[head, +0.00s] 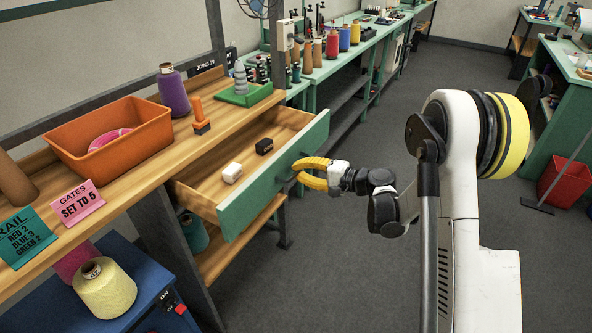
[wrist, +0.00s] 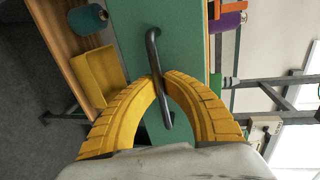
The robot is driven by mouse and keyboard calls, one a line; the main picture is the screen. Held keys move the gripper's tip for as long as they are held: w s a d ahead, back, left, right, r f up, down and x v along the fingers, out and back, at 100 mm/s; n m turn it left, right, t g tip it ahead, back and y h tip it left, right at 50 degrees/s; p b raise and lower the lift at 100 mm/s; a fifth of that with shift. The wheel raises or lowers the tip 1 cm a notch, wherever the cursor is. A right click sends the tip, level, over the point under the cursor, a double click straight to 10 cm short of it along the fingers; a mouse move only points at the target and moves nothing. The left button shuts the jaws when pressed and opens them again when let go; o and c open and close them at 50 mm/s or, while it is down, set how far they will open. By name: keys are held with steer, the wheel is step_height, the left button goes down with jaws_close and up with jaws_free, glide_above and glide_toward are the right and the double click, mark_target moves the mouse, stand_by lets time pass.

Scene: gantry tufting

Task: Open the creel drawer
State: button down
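The creel drawer (head: 262,182) has a green front and a pale wooden inside, and it stands pulled well out from under the wooden bench. My gripper (head: 299,171) has yellow fingers and is at the right part of the drawer front. In the wrist view, the dark bar handle (wrist: 153,48) stands against the green front. The tips of my gripper (wrist: 162,76) meet around the bar, one on each side.
On the bench are an orange bin (head: 112,140), a purple cone (head: 173,91), an orange stamp-like tool (head: 200,117) and a green tray (head: 245,95). A blue box with a yellow cone (head: 104,288) stands at the lower left. The floor right of the drawer is clear.

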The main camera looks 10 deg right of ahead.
steer(key=c, duration=1.5)
jaws_free()
steer(key=v, duration=1.2)
